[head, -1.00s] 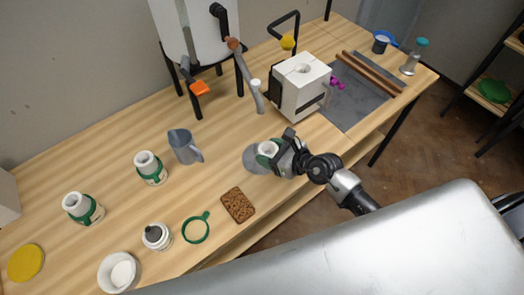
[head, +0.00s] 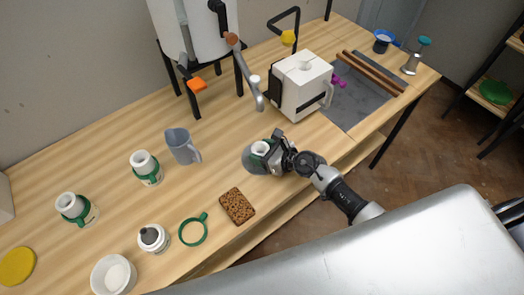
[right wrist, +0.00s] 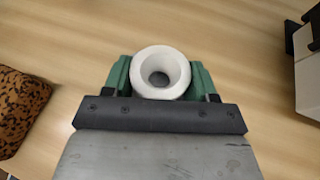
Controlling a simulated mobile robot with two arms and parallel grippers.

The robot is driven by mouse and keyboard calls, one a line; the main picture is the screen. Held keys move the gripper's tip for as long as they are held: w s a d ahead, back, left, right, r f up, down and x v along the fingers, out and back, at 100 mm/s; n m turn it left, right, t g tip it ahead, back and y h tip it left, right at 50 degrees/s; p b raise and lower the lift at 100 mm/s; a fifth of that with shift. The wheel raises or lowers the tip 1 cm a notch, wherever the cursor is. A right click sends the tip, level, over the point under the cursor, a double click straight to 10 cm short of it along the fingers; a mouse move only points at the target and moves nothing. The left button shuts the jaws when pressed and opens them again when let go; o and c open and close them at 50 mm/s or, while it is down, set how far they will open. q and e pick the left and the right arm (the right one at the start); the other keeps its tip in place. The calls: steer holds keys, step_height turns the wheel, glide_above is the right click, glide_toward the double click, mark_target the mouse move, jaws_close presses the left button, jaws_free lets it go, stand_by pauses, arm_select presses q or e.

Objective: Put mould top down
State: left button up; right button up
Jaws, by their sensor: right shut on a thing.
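The white block mould (head: 302,88) stands upright on the bench near the back, with a round hole in its top face. I cannot make out a separate mould top. My right gripper (head: 266,150) is well in front of the mould, shut on a small white jar (head: 260,147) with green at its sides. In the right wrist view the jar's round open mouth (right wrist: 160,72) shows between the fingers. The jar is upright over a grey disc (head: 250,160); I cannot tell whether it touches it. My left gripper is not in view.
A brown sponge (head: 237,206), a green ring (head: 193,231) and a grey jug (head: 182,146) are nearby. More white jars (head: 146,167) stand at the left. A grey slab (head: 352,105) with brown sticks lies right of the mould. Bench between jug and mould is clear.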

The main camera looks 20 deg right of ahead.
steer(key=o, duration=1)
steer(key=shift+f, duration=0.1)
steer(key=shift+s+d+r, duration=0.1)
steer(key=shift+s+r, duration=0.05)
steer(key=shift+r, duration=0.05)
steer(key=v, duration=1.1)
steer(key=shift+s+d+r, duration=0.1)
steer(key=shift+s+d, duration=0.15)
